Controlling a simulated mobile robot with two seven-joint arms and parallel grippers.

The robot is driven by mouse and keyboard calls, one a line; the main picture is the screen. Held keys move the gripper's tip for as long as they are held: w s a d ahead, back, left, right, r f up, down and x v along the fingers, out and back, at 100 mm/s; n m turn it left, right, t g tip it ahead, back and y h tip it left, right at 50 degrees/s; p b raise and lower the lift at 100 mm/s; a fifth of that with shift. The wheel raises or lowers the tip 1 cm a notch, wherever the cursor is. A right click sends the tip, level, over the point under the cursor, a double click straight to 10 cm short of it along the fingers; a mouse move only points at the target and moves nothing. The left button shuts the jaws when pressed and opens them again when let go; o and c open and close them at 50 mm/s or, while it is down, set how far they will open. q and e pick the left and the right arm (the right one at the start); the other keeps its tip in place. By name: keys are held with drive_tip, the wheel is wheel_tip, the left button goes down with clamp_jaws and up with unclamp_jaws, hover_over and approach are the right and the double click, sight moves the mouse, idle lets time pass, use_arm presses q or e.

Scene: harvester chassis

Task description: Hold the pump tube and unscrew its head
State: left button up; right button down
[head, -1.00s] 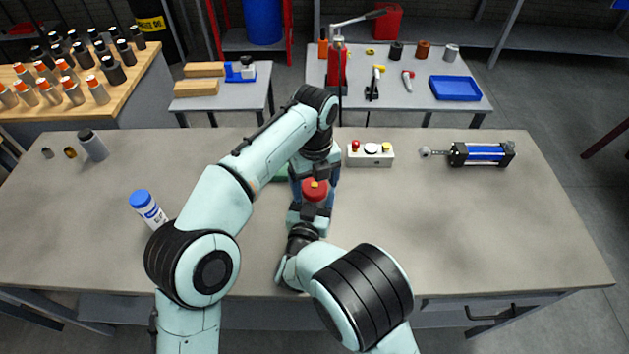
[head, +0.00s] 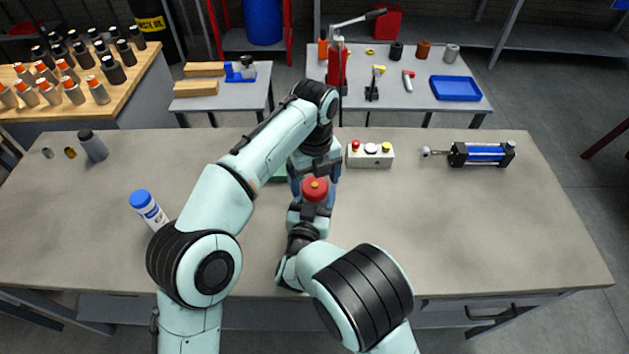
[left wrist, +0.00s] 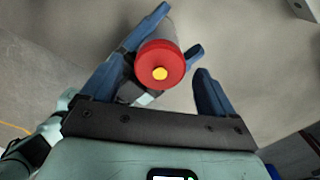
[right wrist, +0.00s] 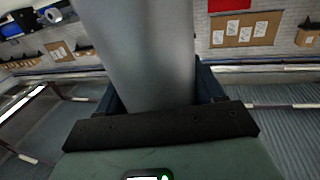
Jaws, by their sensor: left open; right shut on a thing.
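My right gripper (head: 311,212) is shut on the tube below the head. My left gripper (head: 315,178) is open at the red head, coming from the far side. In the left wrist view, the red head (left wrist: 160,62) shows between the spread blue fingers, nearer the left one, with a gap to the right finger.
A button box (head: 371,154) stands close to the right of the grippers. A green thing behind my left gripper is mostly hidden. The table's right front is clear.

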use_arm(q)
drive_tip(key=shift+r, duration=3.2)
drive_tip(key=shift+c, duration=0.5)
drive_tip(key=shift+f, duration=3.9)
drive_tip(key=c, duration=1.1)
drive_tip(key=shift+n, duration=1.7)
drive_tip(key=o, duration=1.2)
drive_tip(key=shift+s, duration=0.1)
